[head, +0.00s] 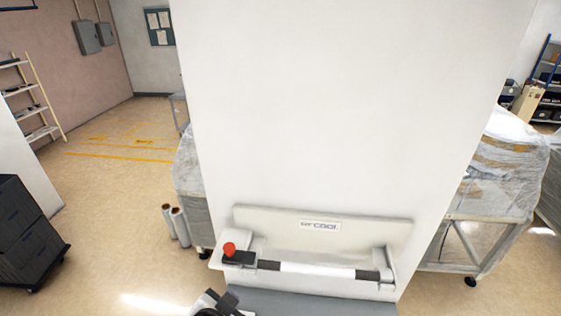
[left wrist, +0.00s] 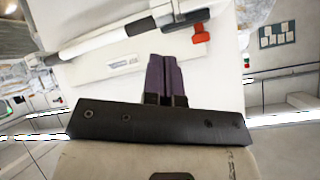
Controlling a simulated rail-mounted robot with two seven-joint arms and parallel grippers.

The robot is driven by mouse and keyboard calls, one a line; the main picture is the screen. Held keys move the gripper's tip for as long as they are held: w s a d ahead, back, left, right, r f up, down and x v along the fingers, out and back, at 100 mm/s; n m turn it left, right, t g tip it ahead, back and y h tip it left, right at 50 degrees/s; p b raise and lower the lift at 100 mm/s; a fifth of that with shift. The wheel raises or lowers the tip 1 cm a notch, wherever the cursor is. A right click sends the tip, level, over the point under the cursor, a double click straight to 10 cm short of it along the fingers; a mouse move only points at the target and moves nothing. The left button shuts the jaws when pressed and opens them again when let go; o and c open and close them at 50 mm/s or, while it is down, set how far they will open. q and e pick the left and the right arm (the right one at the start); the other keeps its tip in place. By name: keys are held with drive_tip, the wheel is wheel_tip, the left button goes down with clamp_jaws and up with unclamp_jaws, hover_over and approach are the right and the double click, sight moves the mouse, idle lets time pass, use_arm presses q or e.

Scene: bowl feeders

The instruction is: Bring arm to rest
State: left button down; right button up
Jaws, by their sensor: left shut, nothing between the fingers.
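My left gripper (left wrist: 163,60) shows in the left wrist view with its two dark purple fingers side by side, shut and empty. Behind the fingertips in that view are a white handle bar (left wrist: 110,38) and a red button (left wrist: 200,37) on a white housing. I cannot tell the exact gap between them. In the head view only a small dark piece of the left arm shows at the bottom edge, left of the middle. My right gripper is in neither view.
A tall white panel (head: 330,110) fills the middle of the head view, with the handle bar (head: 318,271) and red button (head: 229,249) below. Plastic-wrapped equipment (head: 495,180) stands at right.

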use_arm(q)
drive_tip(key=s+a+f+n+g, duration=0.2)
drive_tip(key=s+f, duration=0.4)
drive_tip(key=s, duration=0.3)
drive_tip(key=s+a+f+n+g+y, duration=0.1)
drive_tip(key=s+a+f, duration=0.4)
drive_tip(key=s, duration=0.5)
drive_tip(key=s+a+f+n+g+p, duration=0.1)
drive_tip(key=s+a+f+n+g, duration=0.1)
drive_tip(key=s+f, duration=0.5)
drive_tip(key=shift+s+a+f+n+g+y, duration=0.35)
drive_tip(key=shift+s+a+g, duration=0.5)
drive_tip(key=shift+s, duration=0.3)
drive_tip(key=shift+r, duration=0.1)
